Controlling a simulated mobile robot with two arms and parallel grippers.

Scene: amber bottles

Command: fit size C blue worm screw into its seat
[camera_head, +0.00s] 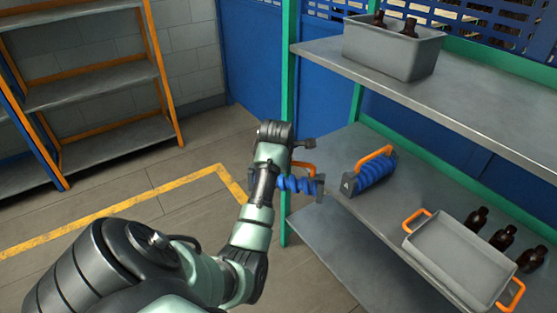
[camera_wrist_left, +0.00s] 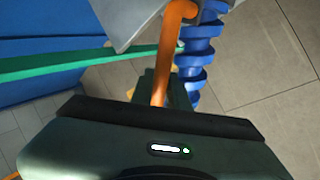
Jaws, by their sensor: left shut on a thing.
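A blue worm screw (camera_head: 298,185) with an orange handle (camera_head: 305,166) and a grey end plate (camera_head: 320,187) is held in front of the left end of the middle shelf. My left gripper (camera_head: 290,160) is shut on its handle. In the left wrist view the held blue screw (camera_wrist_left: 199,58) and its orange handle (camera_wrist_left: 174,40) run up from the fingers. No size letter is readable on it. A second blue worm screw (camera_head: 375,173), with an orange handle and a plate that seems to read A, lies on the middle shelf. No empty seat is clearly visible.
The middle shelf (camera_head: 360,218) also bears a grey tray (camera_head: 450,262) with orange handles and several amber bottles (camera_head: 503,237). A grey bin (camera_head: 390,50) with bottles stands on the upper shelf. A green post (camera_head: 288,100) rises close to my left gripper.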

